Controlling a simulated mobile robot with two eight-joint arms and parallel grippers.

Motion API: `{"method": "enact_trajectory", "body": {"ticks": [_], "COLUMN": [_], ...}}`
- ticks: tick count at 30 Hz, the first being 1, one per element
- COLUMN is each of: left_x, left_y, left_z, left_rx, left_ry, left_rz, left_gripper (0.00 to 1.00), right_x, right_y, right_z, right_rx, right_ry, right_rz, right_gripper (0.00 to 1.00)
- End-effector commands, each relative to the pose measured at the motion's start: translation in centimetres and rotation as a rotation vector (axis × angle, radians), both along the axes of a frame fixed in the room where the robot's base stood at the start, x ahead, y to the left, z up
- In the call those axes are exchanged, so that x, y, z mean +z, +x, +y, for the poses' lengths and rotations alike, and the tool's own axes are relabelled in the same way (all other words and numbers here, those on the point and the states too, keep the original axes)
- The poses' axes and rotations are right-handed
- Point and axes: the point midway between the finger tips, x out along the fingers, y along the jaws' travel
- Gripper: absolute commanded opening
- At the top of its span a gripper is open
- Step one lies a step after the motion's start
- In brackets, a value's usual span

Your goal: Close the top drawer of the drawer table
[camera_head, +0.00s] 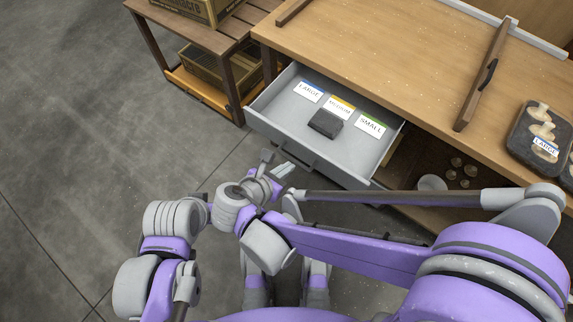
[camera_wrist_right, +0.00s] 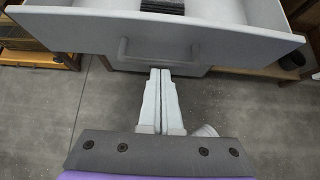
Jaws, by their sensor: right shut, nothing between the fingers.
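The drawer table (camera_head: 410,60) has a wooden top. Its grey top drawer (camera_head: 289,90) is pulled out toward me, with LARGE, MEDIUM and SMALL cards and a dark block (camera_head: 325,123) inside. The drawer front and its handle (camera_wrist_right: 160,50) span the top of the right wrist view. My right gripper (camera_head: 286,168) is just in front of the drawer front; in the right wrist view its pale fingers (camera_wrist_right: 160,75) are shut together, empty, pointing at the front just below the handle. I cannot tell whether they touch it. I cannot make out my left gripper.
A low brown side table (camera_head: 215,42) with boxes stands left of the drawer table. A dark tray of mushrooms (camera_head: 518,130) sits at the tabletop's right. Several pale mushrooms lie on the shelf below. Grey floor (camera_head: 90,120) at left is clear.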

Motion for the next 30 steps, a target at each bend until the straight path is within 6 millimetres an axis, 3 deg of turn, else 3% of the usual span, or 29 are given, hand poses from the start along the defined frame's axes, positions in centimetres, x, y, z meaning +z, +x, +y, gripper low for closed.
{"method": "enact_trajectory", "body": {"ticks": [8, 14, 30], "left_x": [0.0, 0.0, -0.3], "left_y": [0.0, 0.0, 0.0], "left_z": [0.0, 0.0, 0.0], "left_rx": [0.000, 0.000, 0.000], "left_ry": [0.000, 0.000, 0.000], "left_rz": [0.000, 0.000, 0.001], "left_gripper": [0.00, 0.00, 0.00], "right_x": [0.0, 0.0, -0.1], "right_y": [0.5, 2.7, 14.0], "right_z": [-0.4, -2.1, -10.4], "right_rx": [-0.001, -0.006, -0.006], "right_ry": [0.000, -0.001, -0.001], "right_rz": [0.000, -0.001, -0.001], "right_gripper": [0.00, 0.00, 0.00]}}
